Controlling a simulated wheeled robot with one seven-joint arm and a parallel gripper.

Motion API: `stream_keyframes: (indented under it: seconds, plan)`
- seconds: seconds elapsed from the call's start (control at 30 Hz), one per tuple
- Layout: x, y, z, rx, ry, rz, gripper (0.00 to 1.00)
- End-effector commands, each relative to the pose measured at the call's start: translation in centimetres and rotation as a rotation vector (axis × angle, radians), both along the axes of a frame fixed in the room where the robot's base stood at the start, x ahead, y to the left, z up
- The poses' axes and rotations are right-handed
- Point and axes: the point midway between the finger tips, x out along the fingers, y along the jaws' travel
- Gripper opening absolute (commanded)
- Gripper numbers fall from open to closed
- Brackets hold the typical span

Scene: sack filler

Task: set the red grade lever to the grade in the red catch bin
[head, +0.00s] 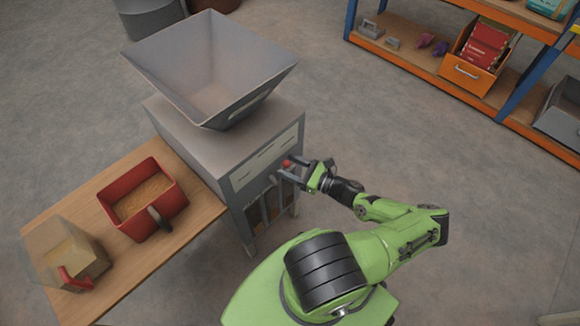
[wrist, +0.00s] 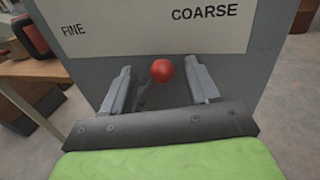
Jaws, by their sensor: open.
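The red grade lever's ball knob (wrist: 162,70) sits between my two open fingers, with a gap on each side. Its dark stem runs down and left from the knob. The panel (wrist: 140,28) above reads FINE at left and COARSE at right; the knob lies between these words, nearer COARSE in this view. In the head view my gripper (head: 291,172) is at the front of the grey filler (head: 215,150), around the red knob (head: 287,163). The red catch bin (head: 118,186) stands on the wooden table, holding tan-brown grain (head: 142,196); its coarseness is hard to tell.
A clear container (head: 50,236) with a red handle and pale contents stands on the table (head: 185,222), left of the red bin. A hopper (head: 210,65) tops the filler. Orange-and-blue shelving (head: 545,140) stands at the right. The floor between is clear.

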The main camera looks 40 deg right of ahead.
Motion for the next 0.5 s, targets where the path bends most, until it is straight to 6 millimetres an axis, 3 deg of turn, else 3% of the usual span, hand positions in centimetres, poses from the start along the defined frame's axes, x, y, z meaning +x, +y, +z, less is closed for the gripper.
stream_keyframes:
  seconds: [0.27, 0.5]
  plan:
    - [0.42, 0.16, 0.03, 0.000, 0.000, 0.000, 0.60]
    - [0.40, 0.13, 0.02, -0.001, 0.000, 0.000, 0.26]
